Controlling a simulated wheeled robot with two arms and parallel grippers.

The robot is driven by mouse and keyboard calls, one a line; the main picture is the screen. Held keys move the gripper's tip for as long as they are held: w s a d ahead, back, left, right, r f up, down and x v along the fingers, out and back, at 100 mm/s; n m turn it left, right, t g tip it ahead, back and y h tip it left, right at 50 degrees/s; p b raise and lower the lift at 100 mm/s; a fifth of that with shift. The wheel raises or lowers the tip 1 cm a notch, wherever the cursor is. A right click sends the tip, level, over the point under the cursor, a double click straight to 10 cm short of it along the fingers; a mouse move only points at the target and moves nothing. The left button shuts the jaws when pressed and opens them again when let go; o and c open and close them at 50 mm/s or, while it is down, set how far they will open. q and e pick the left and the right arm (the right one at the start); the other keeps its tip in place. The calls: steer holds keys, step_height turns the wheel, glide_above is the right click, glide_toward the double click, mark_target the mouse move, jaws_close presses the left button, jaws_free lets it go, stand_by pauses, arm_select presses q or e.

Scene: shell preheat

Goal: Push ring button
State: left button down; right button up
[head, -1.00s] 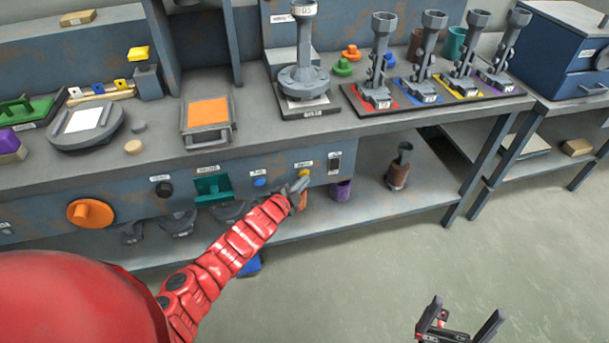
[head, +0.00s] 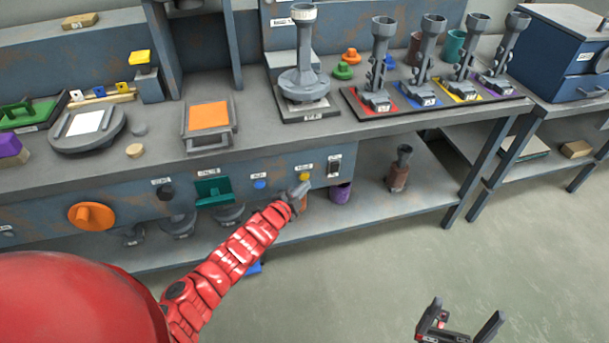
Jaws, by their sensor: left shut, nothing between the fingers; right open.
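On the bench's front panel, a yellow button (head: 305,177) sits under a small label too blurred to read. A blue button (head: 260,184) sits to its left, also under an unreadable label. I cannot tell from the lettering which is the ring button. My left gripper (head: 300,189) is shut and empty, just below and in front of the yellow button, which now shows clear above the fingertips. My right gripper (head: 461,322) is open and empty over the floor at the lower right, far from the panel.
A black switch (head: 334,165) is right of the yellow button. A green handle (head: 213,191), a black knob (head: 165,190) and an orange dial (head: 91,215) are further left. A purple cup (head: 340,192) stands on the lower shelf.

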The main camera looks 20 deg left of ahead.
arm_select(q)
steer(key=shift+s, duration=0.1)
steer(key=shift+s+d+p, duration=0.4)
steer(key=shift+s+d, duration=0.35)
steer(key=shift+s, duration=0.3)
steer(key=shift+s+d+p, duration=0.35)
steer(key=shift+s+d, duration=0.35)
steer(key=shift+s, duration=0.3)
